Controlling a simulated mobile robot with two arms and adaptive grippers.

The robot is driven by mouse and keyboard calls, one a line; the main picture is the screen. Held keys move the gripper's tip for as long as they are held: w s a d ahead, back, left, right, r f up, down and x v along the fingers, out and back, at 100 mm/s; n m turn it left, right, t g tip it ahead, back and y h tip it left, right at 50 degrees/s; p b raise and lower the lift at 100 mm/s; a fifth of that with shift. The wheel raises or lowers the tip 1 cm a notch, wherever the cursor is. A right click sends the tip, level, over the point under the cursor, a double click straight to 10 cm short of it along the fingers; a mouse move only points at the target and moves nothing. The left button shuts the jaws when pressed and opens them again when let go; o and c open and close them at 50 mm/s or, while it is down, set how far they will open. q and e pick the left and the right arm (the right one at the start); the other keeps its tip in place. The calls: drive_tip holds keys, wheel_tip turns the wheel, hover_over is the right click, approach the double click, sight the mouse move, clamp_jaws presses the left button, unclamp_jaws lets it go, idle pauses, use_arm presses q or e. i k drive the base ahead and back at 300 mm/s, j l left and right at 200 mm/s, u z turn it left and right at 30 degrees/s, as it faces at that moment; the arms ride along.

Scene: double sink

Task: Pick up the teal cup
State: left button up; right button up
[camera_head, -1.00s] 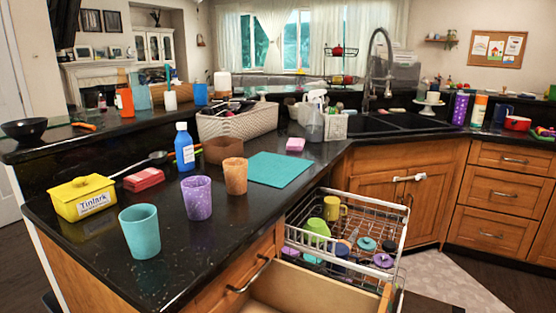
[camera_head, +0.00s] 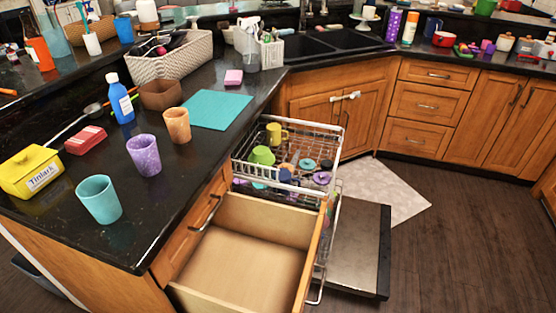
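The teal cup (camera_head: 99,199) stands upright on the black counter (camera_head: 150,212), near its front edge at the left of the head view. A purple speckled cup (camera_head: 144,155) and an orange cup (camera_head: 177,125) stand behind it to the right, in a diagonal row. The teal cup is apart from both, and nothing covers it. Neither of my grippers shows in the head view.
An empty wooden drawer (camera_head: 238,256) stands open below the counter. Beside it, a wire dish rack (camera_head: 333,165) holding cups is pulled out. A yellow Tintark box (camera_head: 31,171) sits left of the teal cup. A teal mat (camera_head: 214,109) lies farther back.

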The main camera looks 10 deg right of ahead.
sight(102, 201)
drive_tip(key=k+l+z, duration=0.25)
drive_tip(key=z, duration=0.2)
drive_tip(key=u, duration=1.35)
drive_tip(key=i+j+z, duration=0.1)
drive_tip(key=j, duration=0.2)
